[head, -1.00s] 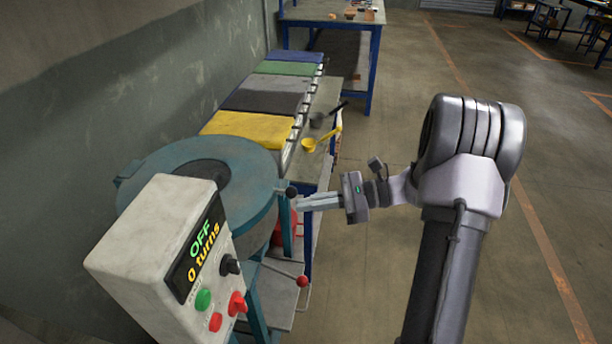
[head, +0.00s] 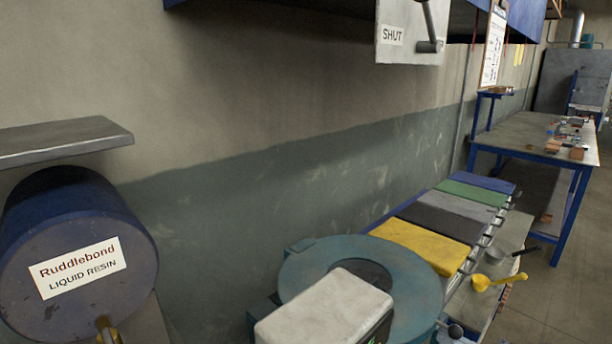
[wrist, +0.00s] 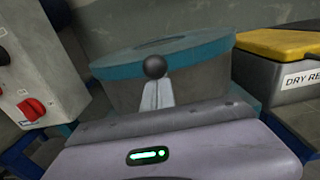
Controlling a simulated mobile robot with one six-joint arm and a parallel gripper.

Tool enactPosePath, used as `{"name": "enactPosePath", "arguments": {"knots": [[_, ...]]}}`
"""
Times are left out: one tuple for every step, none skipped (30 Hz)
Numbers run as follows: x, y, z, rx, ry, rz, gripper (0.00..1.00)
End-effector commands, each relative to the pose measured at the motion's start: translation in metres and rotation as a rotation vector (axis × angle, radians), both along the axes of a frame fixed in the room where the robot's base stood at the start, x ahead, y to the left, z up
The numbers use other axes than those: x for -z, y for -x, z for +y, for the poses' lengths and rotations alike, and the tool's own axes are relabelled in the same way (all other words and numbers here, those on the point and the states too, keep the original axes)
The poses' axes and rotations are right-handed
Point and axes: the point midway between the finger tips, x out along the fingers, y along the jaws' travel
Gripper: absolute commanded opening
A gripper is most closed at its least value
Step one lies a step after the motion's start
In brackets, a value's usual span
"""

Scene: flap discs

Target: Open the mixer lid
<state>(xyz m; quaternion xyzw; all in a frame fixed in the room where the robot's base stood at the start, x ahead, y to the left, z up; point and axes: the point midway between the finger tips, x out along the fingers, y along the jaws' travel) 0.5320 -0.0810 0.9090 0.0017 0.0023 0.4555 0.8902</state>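A blue resin drum (head: 75,250) is at left.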

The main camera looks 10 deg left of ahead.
Motion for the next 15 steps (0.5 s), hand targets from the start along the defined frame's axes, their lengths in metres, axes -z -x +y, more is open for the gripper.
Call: {"name": "enactPosePath", "arguments": {"knots": [[-0.014, -0.001, -0.002, 0.004, 0.004, -0.008, 0.00], [-0.020, -0.001, -0.001, 0.004, 0.003, -0.008, 0.00], [-0.028, -0.001, -0.001, 0.004, 0.003, -0.008, 0.00], [-0.034, -0.002, -0.001, 0.004, 0.003, -0.008, 0.00], [-0.040, -0.002, -0.001, 0.004, 0.003, -0.008, 0.00], [-0.048, -0.002, 0.000, 0.004, 0.003, -0.008, 0.00], [-0.054, -0.002, 0.000, 0.004, 0.003, -0.008, 0.00], [-0.060, -0.002, 0.000, 0.004, 0.002, -0.007, 0.00], [-0.069, -0.003, 0.001, 0.004, 0.003, -0.009, 0.00], [-0.074, -0.003, 0.001, 0.004, 0.002, -0.008, 0.00], [-0.081, -0.003, 0.001, 0.004, 0.003, -0.009, 0.00], [-0.089, -0.003, 0.002, 0.004, 0.002, -0.008, 0.00], [-0.096, -0.003, 0.002, 0.004, 0.002, -0.008, 0.00], [-0.102, -0.004, 0.002, 0.004, 0.003, -0.009, 0.00], [-0.110, -0.004, 0.003, 0.004, 0.002, -0.007, 0.00]]}}
